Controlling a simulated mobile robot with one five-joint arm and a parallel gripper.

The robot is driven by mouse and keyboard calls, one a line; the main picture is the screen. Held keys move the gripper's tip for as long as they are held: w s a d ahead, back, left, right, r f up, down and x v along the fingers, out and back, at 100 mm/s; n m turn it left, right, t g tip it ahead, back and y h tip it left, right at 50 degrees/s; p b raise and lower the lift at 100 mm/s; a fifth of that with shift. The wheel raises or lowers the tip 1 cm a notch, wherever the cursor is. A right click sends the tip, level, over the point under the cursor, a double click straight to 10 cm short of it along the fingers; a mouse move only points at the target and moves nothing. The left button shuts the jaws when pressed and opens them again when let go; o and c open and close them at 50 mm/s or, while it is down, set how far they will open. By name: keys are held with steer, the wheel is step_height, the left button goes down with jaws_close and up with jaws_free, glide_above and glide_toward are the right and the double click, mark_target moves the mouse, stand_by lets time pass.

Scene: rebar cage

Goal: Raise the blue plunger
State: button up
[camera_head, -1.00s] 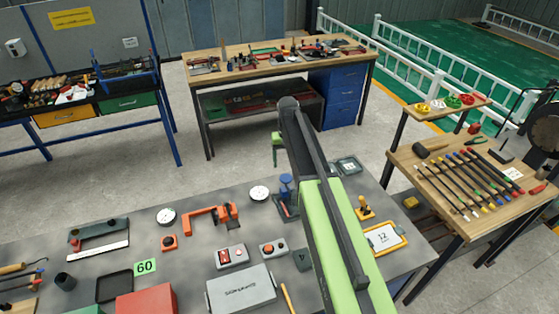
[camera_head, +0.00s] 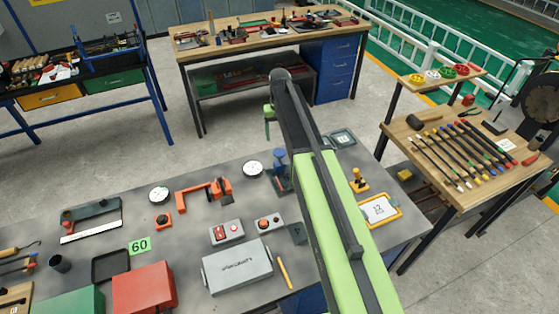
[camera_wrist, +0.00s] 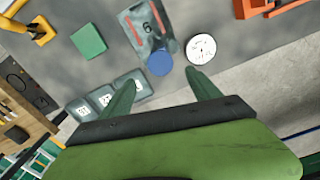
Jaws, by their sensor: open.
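The blue plunger (camera_head: 280,160) stands upright on a dark base (camera_head: 283,185) near the far edge of the grey table, just left of my arm. In the wrist view its round blue top (camera_wrist: 160,63) shows from above, against a grey base marked 6 with red strips (camera_wrist: 147,27). My gripper (camera_wrist: 160,75) is open and empty, its two green fingers spread to either side below the blue top in the picture. I cannot tell its height above the plunger. In the head view my gripper (camera_head: 268,112) is mostly hidden behind the arm's end.
A white round dial (camera_head: 252,168) and an orange clamp-like fixture (camera_head: 205,192) lie left of the plunger. A yellow-black joystick-like piece (camera_head: 358,181) and a yellow-framed board (camera_head: 380,209) are right of my arm. Grey tiles (camera_wrist: 108,96) lie by the left finger in the wrist view.

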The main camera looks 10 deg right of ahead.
mark_target(279, 152)
step_height(279, 152, down, 11)
steer(key=b, duration=0.9)
steer(key=shift+f+b, duration=0.1)
steer(key=shift+b, duration=0.2)
jaws_close()
